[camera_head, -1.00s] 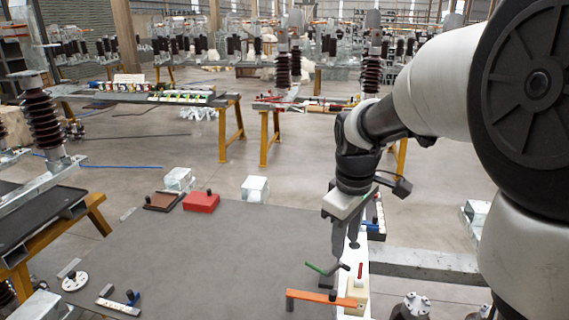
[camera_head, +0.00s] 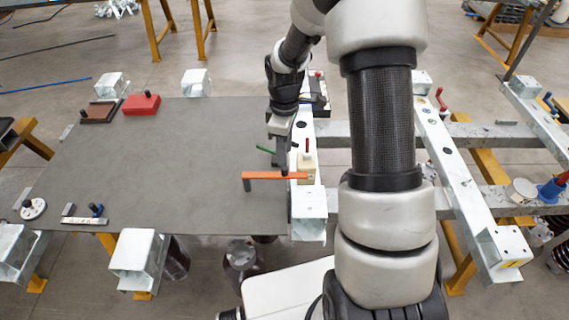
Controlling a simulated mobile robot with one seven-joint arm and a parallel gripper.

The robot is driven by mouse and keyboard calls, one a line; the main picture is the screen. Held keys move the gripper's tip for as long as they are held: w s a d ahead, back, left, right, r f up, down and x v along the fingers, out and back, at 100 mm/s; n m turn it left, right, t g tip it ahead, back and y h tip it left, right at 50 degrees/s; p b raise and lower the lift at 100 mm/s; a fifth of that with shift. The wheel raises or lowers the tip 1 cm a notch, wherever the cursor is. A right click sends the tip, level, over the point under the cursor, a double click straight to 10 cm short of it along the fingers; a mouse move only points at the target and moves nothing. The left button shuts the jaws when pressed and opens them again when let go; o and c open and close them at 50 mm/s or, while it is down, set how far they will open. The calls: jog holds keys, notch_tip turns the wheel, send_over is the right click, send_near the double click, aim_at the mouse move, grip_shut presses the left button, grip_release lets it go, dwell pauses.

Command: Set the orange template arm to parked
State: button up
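The orange template arm (camera_head: 272,175) is a flat bar with a short downturned left end. It points left over the grey table top from a beige block (camera_head: 306,168) on the white rail at the table's right edge. A red upright pin (camera_head: 307,146) stands at the block. My gripper (camera_head: 282,170) points down, with its fingertips right at the far side of the orange arm, right of its middle. I cannot tell whether they touch it. The fingers look close together, but the gap between them is not clear.
A red block (camera_head: 142,104) and a brown plate (camera_head: 99,112) sit at the table's far left. The middle of the grey table (camera_head: 170,165) is clear. Metal beams (camera_head: 460,180) lie to the right.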

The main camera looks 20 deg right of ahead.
notch_tip(320, 180, down, 6)
jog(key=shift+f, duration=0.1)
jog(key=shift+c, duration=0.4)
grip_shut()
